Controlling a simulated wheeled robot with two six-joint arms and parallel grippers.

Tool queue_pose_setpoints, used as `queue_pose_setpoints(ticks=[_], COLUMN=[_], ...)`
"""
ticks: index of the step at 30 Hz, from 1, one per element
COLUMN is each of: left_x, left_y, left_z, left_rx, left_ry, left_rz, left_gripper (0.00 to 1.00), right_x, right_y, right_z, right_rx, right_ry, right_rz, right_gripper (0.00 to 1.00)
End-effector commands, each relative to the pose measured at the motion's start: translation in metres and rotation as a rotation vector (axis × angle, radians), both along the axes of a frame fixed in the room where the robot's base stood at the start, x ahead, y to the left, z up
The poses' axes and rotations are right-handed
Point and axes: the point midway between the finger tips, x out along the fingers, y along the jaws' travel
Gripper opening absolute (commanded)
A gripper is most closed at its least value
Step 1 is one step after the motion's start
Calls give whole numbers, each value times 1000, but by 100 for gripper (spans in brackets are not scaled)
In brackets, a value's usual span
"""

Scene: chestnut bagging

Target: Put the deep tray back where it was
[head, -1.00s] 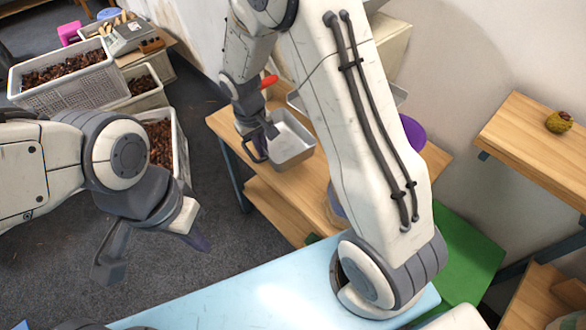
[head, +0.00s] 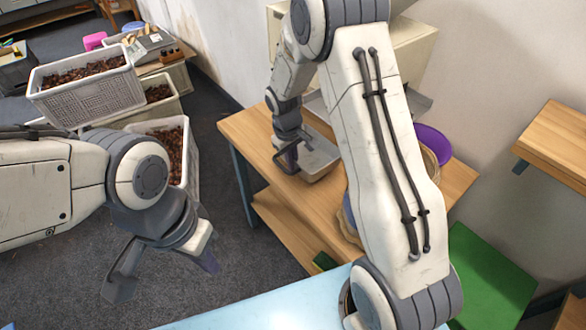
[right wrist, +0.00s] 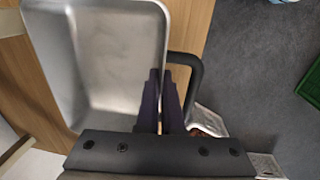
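The deep tray (head: 322,160) is a grey metal pan with a dark handle. It is over the wooden table, partly behind my right arm in the head view; I cannot tell whether its base fully touches the tabletop. In the right wrist view the tray (right wrist: 105,60) fills the upper left, and its black handle (right wrist: 196,75) shows right of the fingers. My right gripper (head: 289,160) has its dark fingers (right wrist: 164,103) close together around the tray's rim beside the handle. My left gripper (head: 163,274) is open and empty above the grey floor.
The wooden table (head: 245,128) has bare wood left of the tray. A purple bowl (head: 432,142) is at its right. Crates of chestnuts (head: 85,98) stand at the left. A pale blue table (head: 270,310) is in front, and a green surface (head: 485,275) lies at right.

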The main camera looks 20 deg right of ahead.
Motion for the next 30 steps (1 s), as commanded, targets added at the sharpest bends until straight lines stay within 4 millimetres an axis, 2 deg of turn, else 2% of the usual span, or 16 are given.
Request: queue_pose_setpoints(ticks=[5, 16, 17, 18, 19, 26, 30], left_x=[0, 0, 0, 0, 0, 0, 0], left_y=[0, 0, 0, 0, 0, 0, 0], left_z=[-1, -4, -3, -3, -3, -3, -1], left_rx=[0, 0, 0, 0, 0, 0, 0], left_ry=[0, 0, 0, 0, 0, 0, 0], left_rz=[0, 0, 0, 0, 0, 0, 0], left_gripper=[0, 0, 0, 0, 0, 0, 0], right_x=[-1, 0, 0, 0, 0, 0, 0], right_y=[0, 0, 0, 0, 0, 0, 0], right_z=[-26, -31, -31, -30, -30, -30, -24], right_rx=[-1, 0, 0, 0, 0, 0, -1], right_ry=[3, -1, 0, 0, 0, 0, -1], right_rz=[2, 0, 0, 0, 0, 0, 0], right_gripper=[0, 0, 11, 26, 33, 33, 33])
